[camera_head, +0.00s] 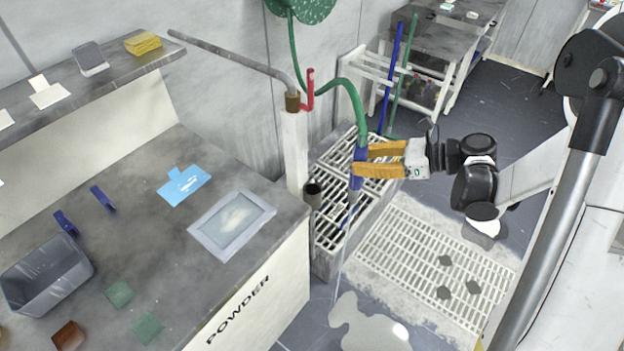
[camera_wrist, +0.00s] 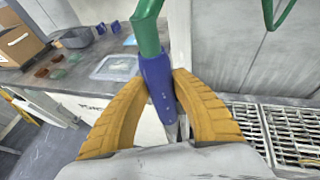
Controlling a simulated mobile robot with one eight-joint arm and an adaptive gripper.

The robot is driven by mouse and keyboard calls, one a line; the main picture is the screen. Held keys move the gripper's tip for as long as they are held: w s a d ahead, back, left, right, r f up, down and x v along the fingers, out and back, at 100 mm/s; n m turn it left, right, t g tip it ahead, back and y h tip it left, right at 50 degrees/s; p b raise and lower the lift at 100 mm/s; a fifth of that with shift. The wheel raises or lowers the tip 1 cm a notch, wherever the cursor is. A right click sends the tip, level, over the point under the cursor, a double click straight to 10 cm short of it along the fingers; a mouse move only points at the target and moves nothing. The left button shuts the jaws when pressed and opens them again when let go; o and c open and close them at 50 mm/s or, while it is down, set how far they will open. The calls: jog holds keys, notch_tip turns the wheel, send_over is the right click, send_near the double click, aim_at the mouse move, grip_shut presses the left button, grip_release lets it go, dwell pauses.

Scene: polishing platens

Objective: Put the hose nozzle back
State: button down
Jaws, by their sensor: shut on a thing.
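My gripper (camera_head: 362,163) has its yellow fingers shut on the blue hose nozzle (camera_head: 356,178), above the grating beside the bench. The nozzle hangs steeply with its tip down, a thin pale stream seems to fall from it, and the green hose (camera_head: 347,92) leaves its top. In the wrist view the nozzle (camera_wrist: 157,88) sits between both fingers (camera_wrist: 162,82). A dark round open holder (camera_head: 313,190) stands at the bench corner, left of the nozzle and apart from it. A grey pipe (camera_head: 235,58) with a red lever (camera_head: 310,90) tops the post there.
The grey bench (camera_head: 250,290) marked POWDER carries a framed tray (camera_head: 232,222), a blue card (camera_head: 183,184) and a grey bin (camera_head: 45,275). A puddle (camera_head: 370,328) lies on the floor below. A floor grating (camera_head: 435,262) with dark pads lies to the right.

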jog(key=w+a, duration=0.2)
jog(key=a, duration=0.1)
jog(key=w+a+b, duration=0.1)
jog(key=w+a, duration=0.2)
jog(key=a, duration=0.1)
jog(key=w+a+b, duration=0.1)
jog(key=w+a, duration=0.2)
jog(key=shift+a+f, duration=0.1)
jog(key=shift+a, duration=0.1)
jog(key=f+b, duration=0.1)
jog(key=f, duration=0.1)
jog(key=f+b, duration=0.1)
jog(key=f, duration=0.2)
jog(key=shift+w+a+f+b, duration=0.1)
jog(key=shift+w+f+b, duration=0.1)
jog(key=shift+f+b, duration=0.1)
notch_tip(320, 180, down, 6)
jog(key=b, duration=0.2)
jog(key=shift+w+a+b, duration=0.1)
jog(key=shift+a+b, duration=0.05)
jog(key=shift+b, duration=0.25)
jog(key=shift+r, duration=0.15)
jog(key=c, duration=1.1)
grip_release()
jog(key=shift+c, duration=0.2)
